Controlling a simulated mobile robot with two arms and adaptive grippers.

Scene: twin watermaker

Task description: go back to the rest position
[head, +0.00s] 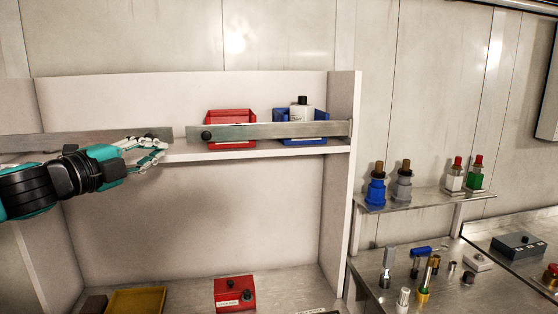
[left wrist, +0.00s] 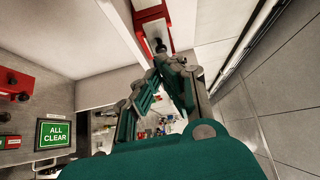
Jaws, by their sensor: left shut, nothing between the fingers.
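My left gripper (head: 152,154) reaches in from the left in the head view, in front of the white shelf. Its fingers are shut and empty. It is near the gap between two metal rails, left of the black knob (head: 206,135) on the right-hand rail (head: 260,131). In the left wrist view the closed fingers (left wrist: 167,62) point towards a red bin (left wrist: 152,14), with the black knob just beyond the tips. Whether they touch the knob cannot be told. My right gripper is in neither view.
A red bin (head: 230,114) and a blue bin (head: 321,128) with a white bottle (head: 300,112) stand behind the rail. A red box (head: 234,293) and yellow tray (head: 137,301) lie below. Several bottles stand on the right ledge (head: 425,199). Space below the shelf is open.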

